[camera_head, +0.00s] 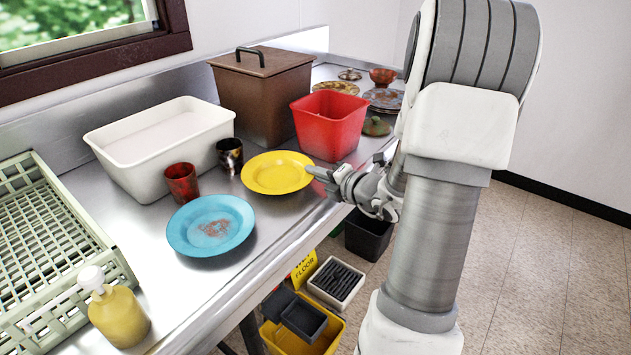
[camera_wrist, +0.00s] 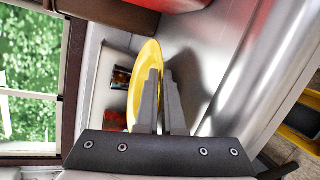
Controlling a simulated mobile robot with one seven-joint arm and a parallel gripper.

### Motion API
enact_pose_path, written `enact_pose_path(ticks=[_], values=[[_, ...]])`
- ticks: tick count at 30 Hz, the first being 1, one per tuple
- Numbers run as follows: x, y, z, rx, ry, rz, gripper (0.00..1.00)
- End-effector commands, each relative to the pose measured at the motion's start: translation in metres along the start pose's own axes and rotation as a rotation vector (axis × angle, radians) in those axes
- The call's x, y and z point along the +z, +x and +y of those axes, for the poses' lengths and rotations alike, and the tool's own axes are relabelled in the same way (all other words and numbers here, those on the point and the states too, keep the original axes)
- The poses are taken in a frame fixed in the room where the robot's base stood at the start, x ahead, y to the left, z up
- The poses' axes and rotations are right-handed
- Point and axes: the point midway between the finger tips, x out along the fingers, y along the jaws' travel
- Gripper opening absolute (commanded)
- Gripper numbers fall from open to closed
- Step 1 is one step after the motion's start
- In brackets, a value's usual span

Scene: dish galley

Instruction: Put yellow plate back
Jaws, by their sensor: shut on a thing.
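The yellow plate (camera_head: 277,172) is at the middle of the steel counter, right of the blue plate. My gripper (camera_head: 318,172) reaches it from the right and is shut on its right rim. In the wrist view the yellow plate (camera_wrist: 147,72) shows edge-on with its rim between my gripper's two fingers (camera_wrist: 162,88). The plate looks close to level. Whether it touches the counter or hangs just above it is hard to tell.
A blue plate (camera_head: 210,225), a red cup (camera_head: 182,183) and a dark cup (camera_head: 230,155) stand nearby. Behind are a white tub (camera_head: 160,150), a brown lidded bin (camera_head: 262,95) and a red bin (camera_head: 328,125). Stacked plates (camera_head: 384,99) lie at the far end.

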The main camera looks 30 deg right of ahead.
Motion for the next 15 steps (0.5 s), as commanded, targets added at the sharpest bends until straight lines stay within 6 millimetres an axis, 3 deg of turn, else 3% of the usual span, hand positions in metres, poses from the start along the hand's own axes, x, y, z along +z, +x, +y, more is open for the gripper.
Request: enact_pose_path(ticks=[2,12,15], values=[[-0.0031,0.0031,-0.0105,0.002,0.001,-0.001,0.0],[-0.0036,0.0034,-0.0121,0.002,0.0,-0.001,0.0],[-0.0034,0.0031,-0.0115,0.001,0.0,-0.001,0.18]])
